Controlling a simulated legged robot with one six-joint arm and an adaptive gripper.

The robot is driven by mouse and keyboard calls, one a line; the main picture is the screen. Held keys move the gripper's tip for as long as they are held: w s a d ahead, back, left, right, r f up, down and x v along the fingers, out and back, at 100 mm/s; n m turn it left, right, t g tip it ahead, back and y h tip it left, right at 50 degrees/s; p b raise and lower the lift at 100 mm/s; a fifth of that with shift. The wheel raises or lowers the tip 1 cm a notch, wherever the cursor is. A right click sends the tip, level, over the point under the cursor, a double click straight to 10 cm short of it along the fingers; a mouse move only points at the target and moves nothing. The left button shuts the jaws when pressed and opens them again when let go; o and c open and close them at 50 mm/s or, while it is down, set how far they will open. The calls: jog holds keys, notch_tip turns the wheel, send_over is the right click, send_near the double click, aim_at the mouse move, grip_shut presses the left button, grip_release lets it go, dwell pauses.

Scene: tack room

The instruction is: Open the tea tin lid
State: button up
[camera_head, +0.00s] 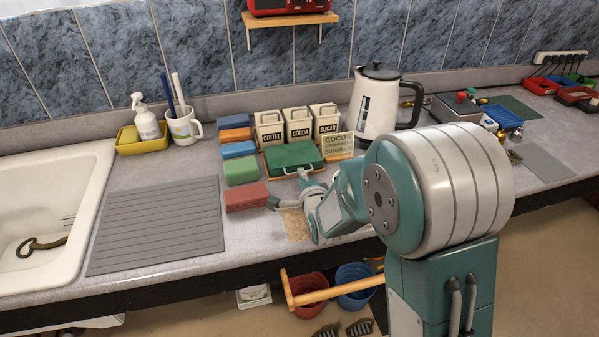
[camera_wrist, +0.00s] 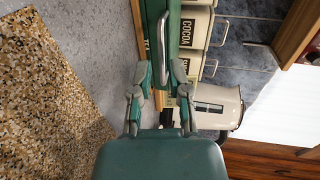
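The tea tin (camera_head: 293,155) is a green box on a wooden base in front of the cream canisters, and its lid looks shut. In the wrist view the green tin (camera_wrist: 150,12) fills the top middle, with a silver bar handle (camera_wrist: 163,32) on it and part of a "TE" label at its side. My gripper (camera_wrist: 160,70) is open, its two fingers spread apart just short of the tin, with the handle roughly in line with the gap. In the head view my gripper (camera_head: 288,188) is low at the tin's front; contact cannot be told.
Canisters marked coffee, cocoa and sugar (camera_head: 298,125) stand close behind the tin. Coloured blocks (camera_head: 242,170) line its left, and a "COCO" sign (camera_head: 338,147) stands at its right. A kettle (camera_head: 376,105) is farther right. The grey drainboard (camera_head: 160,228) is bare.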

aim_at(294, 160)
jog(key=shift+x, duration=1.55)
jog(key=shift+a, duration=0.15)
jog(key=shift+s, duration=0.1)
grip_shut()
